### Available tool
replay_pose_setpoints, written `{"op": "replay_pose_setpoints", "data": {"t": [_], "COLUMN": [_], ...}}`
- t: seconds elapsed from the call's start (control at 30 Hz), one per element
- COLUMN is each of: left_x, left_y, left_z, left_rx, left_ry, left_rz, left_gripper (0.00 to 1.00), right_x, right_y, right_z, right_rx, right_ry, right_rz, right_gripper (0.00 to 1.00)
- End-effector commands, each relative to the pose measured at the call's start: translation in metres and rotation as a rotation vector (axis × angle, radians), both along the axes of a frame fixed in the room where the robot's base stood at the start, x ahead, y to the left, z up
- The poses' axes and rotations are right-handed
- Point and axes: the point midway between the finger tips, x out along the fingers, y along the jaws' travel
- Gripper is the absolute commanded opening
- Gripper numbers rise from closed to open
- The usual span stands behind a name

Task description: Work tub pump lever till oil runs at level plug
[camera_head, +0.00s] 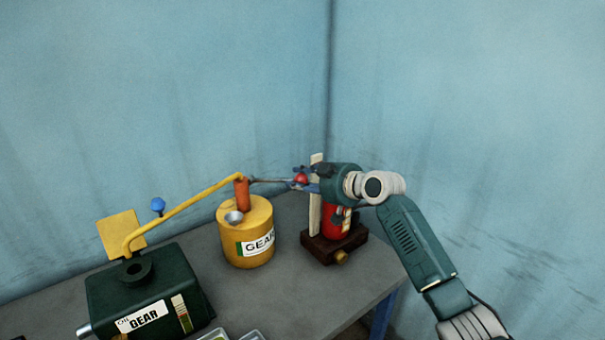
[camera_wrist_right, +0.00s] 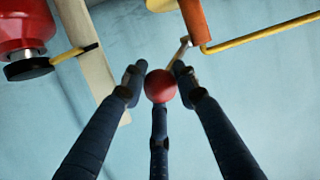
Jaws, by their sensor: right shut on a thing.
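The yellow tub (camera_head: 258,218), labelled GEAR, stands on the bench with an orange pump body (camera_head: 242,193) on top. A thin lever (camera_head: 268,181) runs right from the pump to a red knob (camera_head: 301,179). My right gripper (camera_head: 303,180) is shut on this red knob (camera_wrist_right: 160,86), its fingers around it in the right wrist view. A silver round part (camera_head: 84,331) sticks out at the case's lower left. I see no oil running. My left gripper is out of view.
A red canister (camera_head: 335,222) stands in a dark wooden base (camera_head: 335,244) beside a pale upright board (camera_head: 316,205), close to my right gripper. A tray (camera_head: 246,335) lies in front.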

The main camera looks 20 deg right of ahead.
Motion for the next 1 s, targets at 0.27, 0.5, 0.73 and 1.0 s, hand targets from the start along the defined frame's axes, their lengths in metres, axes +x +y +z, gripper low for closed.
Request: {"op": "replay_pose_setpoints", "data": {"t": [0.27, 0.5, 0.73, 1.0], "left_x": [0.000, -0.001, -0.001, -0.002], "left_y": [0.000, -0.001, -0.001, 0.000], "left_z": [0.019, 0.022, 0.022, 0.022], "left_rx": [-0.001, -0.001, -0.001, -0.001], "left_ry": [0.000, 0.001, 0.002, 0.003], "left_rz": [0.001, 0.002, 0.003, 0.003], "left_gripper": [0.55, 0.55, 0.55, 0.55], "right_x": [0.009, 0.014, 0.015, 0.015], "right_y": [0.008, 0.012, 0.014, 0.014], "right_z": [0.036, 0.048, 0.051, 0.052], "right_rx": [0.000, 0.003, 0.004, 0.005], "right_ry": [-0.008, -0.011, -0.012, -0.014], "right_rz": [-0.002, -0.003, -0.002, -0.003], "right_gripper": [0.00, 0.00, 0.00, 0.00]}}
